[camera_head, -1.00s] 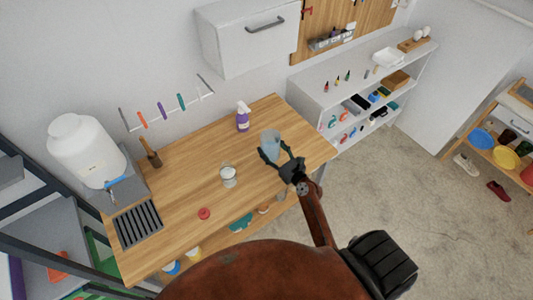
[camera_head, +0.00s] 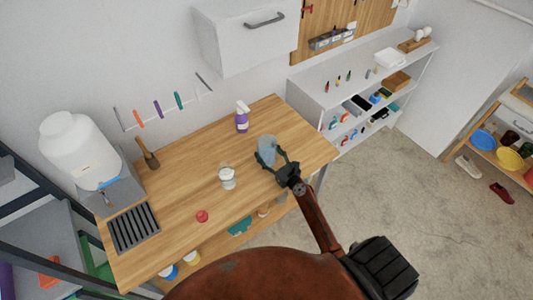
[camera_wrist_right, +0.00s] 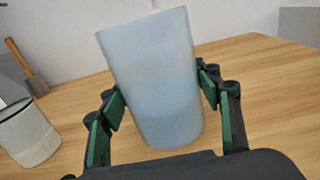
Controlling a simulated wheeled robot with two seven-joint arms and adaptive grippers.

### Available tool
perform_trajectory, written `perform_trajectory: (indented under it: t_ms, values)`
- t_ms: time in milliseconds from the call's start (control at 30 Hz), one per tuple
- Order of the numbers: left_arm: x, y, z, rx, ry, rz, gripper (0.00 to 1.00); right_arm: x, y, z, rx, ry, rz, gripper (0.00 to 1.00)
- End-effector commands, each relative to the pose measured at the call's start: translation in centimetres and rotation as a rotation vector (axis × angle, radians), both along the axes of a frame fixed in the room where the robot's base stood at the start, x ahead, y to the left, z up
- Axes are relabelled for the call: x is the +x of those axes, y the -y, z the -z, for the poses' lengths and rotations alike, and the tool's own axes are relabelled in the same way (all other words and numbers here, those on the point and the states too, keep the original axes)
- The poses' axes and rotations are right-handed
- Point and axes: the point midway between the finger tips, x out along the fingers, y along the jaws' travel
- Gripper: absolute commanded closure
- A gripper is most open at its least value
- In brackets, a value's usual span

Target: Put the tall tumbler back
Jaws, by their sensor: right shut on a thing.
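The tall tumbler (camera_head: 267,147) is pale blue and translucent. My right gripper (camera_head: 275,163) is shut on it near the right end of the wooden workbench (camera_head: 190,205). In the right wrist view the tumbler (camera_wrist_right: 155,80) is slightly tilted between the green-padded fingers (camera_wrist_right: 160,100). I cannot tell whether its base touches the bench top. My left gripper is not in view.
A clear glass jar (camera_head: 227,178) stands left of the tumbler, and a red lid (camera_head: 202,216) lies nearer me. A purple spray bottle (camera_head: 242,118) stands behind. A white water container (camera_head: 78,150) and a drain grate (camera_head: 134,229) are at the left end.

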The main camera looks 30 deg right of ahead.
Motion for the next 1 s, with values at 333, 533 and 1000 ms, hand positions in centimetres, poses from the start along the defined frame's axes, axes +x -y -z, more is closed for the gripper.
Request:
perform_trajectory:
  t_ms: [333, 533, 1000]
  values:
    - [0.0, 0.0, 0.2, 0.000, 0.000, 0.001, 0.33, 0.0, 0.0, 0.2, 0.000, 0.000, 0.000, 0.24]
    - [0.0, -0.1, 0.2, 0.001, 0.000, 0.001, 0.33, 0.0, 0.0, 0.2, 0.000, 0.000, 0.000, 0.24]
    - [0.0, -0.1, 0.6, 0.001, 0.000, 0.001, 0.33, -6.2, 0.5, 0.2, -0.001, -0.003, 0.002, 0.24]
